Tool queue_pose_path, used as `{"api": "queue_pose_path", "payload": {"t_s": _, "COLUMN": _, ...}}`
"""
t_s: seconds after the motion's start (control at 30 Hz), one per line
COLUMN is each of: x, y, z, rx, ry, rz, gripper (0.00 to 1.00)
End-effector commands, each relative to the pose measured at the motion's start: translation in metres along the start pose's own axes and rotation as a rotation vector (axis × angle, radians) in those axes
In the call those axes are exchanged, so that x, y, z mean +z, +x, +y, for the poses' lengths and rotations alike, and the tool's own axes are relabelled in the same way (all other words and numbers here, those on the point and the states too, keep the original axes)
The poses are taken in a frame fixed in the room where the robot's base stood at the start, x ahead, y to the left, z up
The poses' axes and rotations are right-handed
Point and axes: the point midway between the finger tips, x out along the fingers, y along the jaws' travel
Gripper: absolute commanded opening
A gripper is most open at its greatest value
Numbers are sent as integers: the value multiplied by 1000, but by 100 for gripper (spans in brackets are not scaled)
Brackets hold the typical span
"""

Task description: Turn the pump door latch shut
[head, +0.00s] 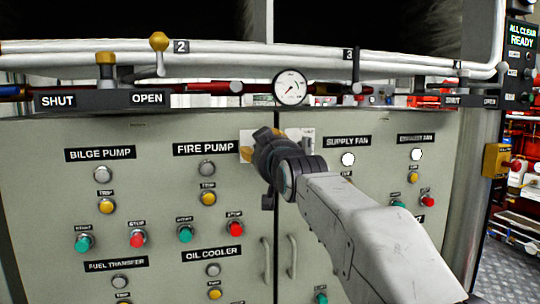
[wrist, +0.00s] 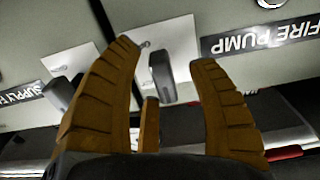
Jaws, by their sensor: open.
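The pump door latch is a dark handle (wrist: 162,77) on a white plate beside the FIRE PUMP label, which appears upside down in the wrist view. In that view the handle lies between the two ridged brown fingers of my open gripper (wrist: 164,54), with space on both sides. I cannot tell how far in front of it the fingertips are. In the head view my gripper (head: 250,150) is at the seam between the cabinet doors. It hides the latch there, and only part of its white plate (head: 246,139) shows.
A second dark handle (wrist: 60,92) on a white plate sits on the SUPPLY FAN side, close to my left finger in the wrist view. White pipes (head: 220,56) and a round gauge (head: 290,87) run above the doors. Two vertical door handles (head: 291,257) stand below my gripper.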

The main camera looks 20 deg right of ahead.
Motion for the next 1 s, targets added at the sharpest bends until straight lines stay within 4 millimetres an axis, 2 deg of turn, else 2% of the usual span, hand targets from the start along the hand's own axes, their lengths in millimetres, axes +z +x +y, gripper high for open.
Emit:
{"api": "queue_pose_path", "payload": {"t_s": 0.6, "x": 0, "y": -90, "z": -1, "rx": -1, "ry": 0, "rz": 2, "gripper": 53}}
{"api": "queue_pose_path", "payload": {"t_s": 0.8, "x": 0, "y": -107, "z": -1, "rx": -1, "ry": 0, "rz": 2, "gripper": 53}}
{"api": "queue_pose_path", "payload": {"t_s": 1.0, "x": 0, "y": -113, "z": -1, "rx": -2, "ry": 0, "rz": 1, "gripper": 53}}
